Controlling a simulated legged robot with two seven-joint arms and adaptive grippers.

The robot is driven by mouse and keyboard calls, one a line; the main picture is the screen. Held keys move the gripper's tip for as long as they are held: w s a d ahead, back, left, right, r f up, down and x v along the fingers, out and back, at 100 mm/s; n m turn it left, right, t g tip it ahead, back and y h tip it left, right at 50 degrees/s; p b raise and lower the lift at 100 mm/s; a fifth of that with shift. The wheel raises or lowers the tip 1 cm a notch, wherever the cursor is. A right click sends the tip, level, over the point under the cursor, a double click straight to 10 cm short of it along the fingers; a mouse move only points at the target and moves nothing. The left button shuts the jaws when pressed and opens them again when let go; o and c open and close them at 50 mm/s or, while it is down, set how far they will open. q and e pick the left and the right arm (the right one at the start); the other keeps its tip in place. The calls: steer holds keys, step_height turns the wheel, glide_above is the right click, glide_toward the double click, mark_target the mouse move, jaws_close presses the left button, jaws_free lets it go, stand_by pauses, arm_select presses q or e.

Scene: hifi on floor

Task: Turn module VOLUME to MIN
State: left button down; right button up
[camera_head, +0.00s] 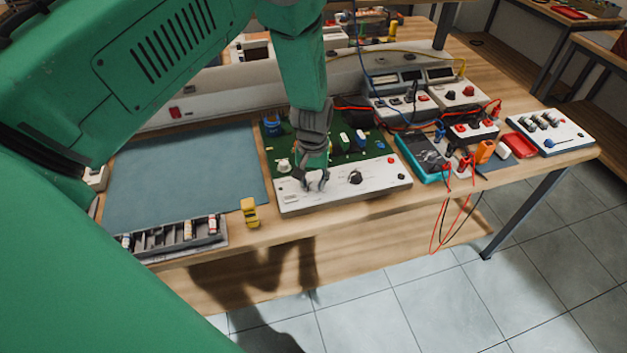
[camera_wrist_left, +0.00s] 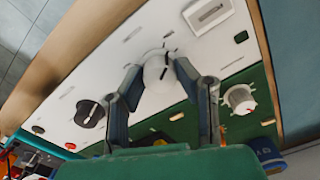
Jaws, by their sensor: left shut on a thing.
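The module is a white front panel (camera_head: 335,193) with a green circuit board (camera_head: 345,140) behind it, on the wooden bench. My left gripper (camera_head: 316,181) reaches down onto the panel, left of a black knob (camera_head: 355,177). In the left wrist view, its two fingers (camera_wrist_left: 157,72) are shut around a white knob (camera_wrist_left: 157,66) with a dark pointer mark. The black knob (camera_wrist_left: 89,113) and another white knob (camera_wrist_left: 240,98) stand clear of the fingers. The labels are too small to read, so I cannot tell which knob is VOLUME. My right gripper is not in view.
A blue-grey mat (camera_head: 185,175) lies left of the module. A parts tray (camera_head: 180,237) and a yellow object (camera_head: 249,212) sit at the front edge. A teal meter (camera_head: 424,157), leads and instruments crowd the right side.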

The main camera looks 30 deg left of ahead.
mark_target(313, 181)
arm_select(q)
steer(key=shift+n, duration=1.2)
steer(key=c, duration=1.2)
jaws_free()
step_height(313, 181, up, 12)
steer(key=shift+w+f, duration=0.1)
steer(key=shift+f, duration=0.05)
